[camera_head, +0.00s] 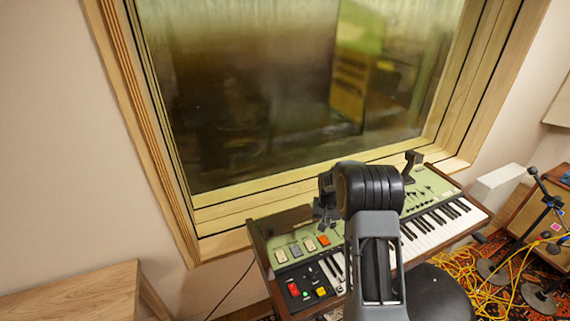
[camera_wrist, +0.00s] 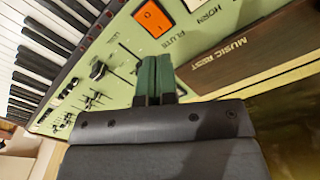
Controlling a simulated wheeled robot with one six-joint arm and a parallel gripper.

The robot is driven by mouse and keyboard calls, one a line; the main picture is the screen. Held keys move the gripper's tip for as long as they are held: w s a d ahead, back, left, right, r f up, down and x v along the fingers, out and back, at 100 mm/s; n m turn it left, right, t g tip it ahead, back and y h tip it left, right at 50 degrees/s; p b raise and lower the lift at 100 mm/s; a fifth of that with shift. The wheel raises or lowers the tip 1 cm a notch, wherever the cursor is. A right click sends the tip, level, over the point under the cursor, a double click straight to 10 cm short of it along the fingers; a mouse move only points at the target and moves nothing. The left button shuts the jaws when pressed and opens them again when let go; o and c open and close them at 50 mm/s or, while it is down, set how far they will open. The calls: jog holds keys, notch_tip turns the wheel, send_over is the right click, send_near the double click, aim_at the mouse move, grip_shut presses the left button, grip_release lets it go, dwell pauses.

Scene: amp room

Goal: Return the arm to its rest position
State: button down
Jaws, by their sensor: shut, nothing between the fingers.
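My gripper (camera_wrist: 156,66) shows in the wrist view with its two fingers shut together and nothing between them. It is above the green control panel (camera_wrist: 118,70) of an electric organ. In the head view my arm (camera_head: 376,225) reaches forward over the organ (camera_head: 276,237). The arm covers the middle of the organ's panel and some of its keys. The dark end of the arm is left of the arm's thick joint, over the panel. I cannot make out the fingertips clearly in the head view.
A wood-framed window (camera_head: 290,90) stands close behind the organ. A wooden table (camera_head: 70,295) is at the lower left. A dark round seat (camera_head: 438,293) is in front of the organ.

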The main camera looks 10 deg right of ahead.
jog(key=shift+s+f, duration=0.15)
jog(key=shift+s, duration=0.1)
jog(key=shift+g, duration=0.6)
jog(key=s, duration=0.2)
jog(key=s+a, duration=0.1)
jog(key=s, duration=0.1)
jog(key=shift+f, duration=0.1)
jog(key=s+a+r+n+t, duration=0.2)
jog(key=s+a+r, duration=0.3)
jog(key=s+r, duration=0.5)
jog(key=s+a+r+n+t, duration=0.1)
jog(key=s+a+r+t, duration=0.2)
jog(key=s+r, duration=0.7)
jog(key=shift+a+r+n, duration=0.4)
jog(key=shift+a+r, duration=0.5)
jog(key=shift+r, duration=0.05)
